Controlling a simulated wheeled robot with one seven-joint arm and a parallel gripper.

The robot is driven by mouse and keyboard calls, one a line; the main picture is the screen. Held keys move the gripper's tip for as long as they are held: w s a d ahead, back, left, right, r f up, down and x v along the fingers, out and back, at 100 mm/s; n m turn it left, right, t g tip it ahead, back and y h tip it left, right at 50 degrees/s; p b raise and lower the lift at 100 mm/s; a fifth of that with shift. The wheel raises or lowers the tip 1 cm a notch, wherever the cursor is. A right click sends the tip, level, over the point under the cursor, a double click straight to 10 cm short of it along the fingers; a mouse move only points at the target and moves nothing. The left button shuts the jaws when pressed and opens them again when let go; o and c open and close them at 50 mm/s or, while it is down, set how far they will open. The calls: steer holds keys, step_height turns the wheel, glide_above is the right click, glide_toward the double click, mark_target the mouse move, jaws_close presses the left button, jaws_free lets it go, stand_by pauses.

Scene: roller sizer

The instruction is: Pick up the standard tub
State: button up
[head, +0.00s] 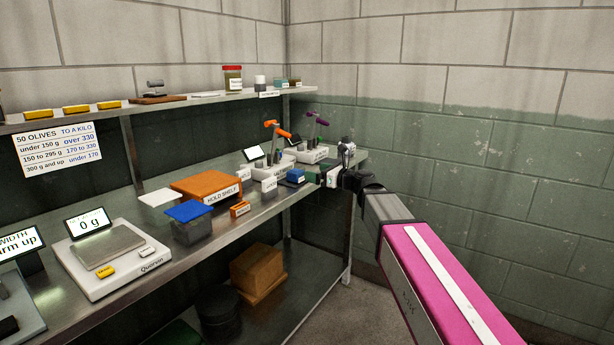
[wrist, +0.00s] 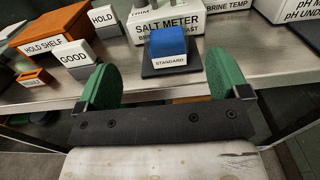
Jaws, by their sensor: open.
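The standard tub (wrist: 168,41) is a small blue block-like tub on a dark pad labelled STANDARD (wrist: 171,64), in front of the salt meter (wrist: 180,22). In the head view the blue tub (head: 296,174) sits near the right part of the bench. My gripper (wrist: 160,80) is open and empty, with a green pad on each side. In the wrist view the tub lies beyond the pads, between their lines, apart from both. In the head view my gripper (head: 336,178) is to the right of the tub, partly hidden by my arm.
The orange hold shelf (wrist: 35,40) and the white GOOD block (wrist: 80,55) stand to the left. A HOLD block (wrist: 105,20) is behind. A larger blue-lidded tub (head: 190,211) and a scale (head: 115,262) are farther left. The upper shelf (head: 200,100) runs above the bench.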

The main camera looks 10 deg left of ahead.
mark_target(296, 168)
steer(key=x, duration=1)
steer(key=shift+w+f, duration=0.25)
steer(key=shift+w, duration=0.1)
steer(key=c, duration=1.1)
steer(key=shift+r, duration=0.1)
steer(key=shift+c, duration=0.2)
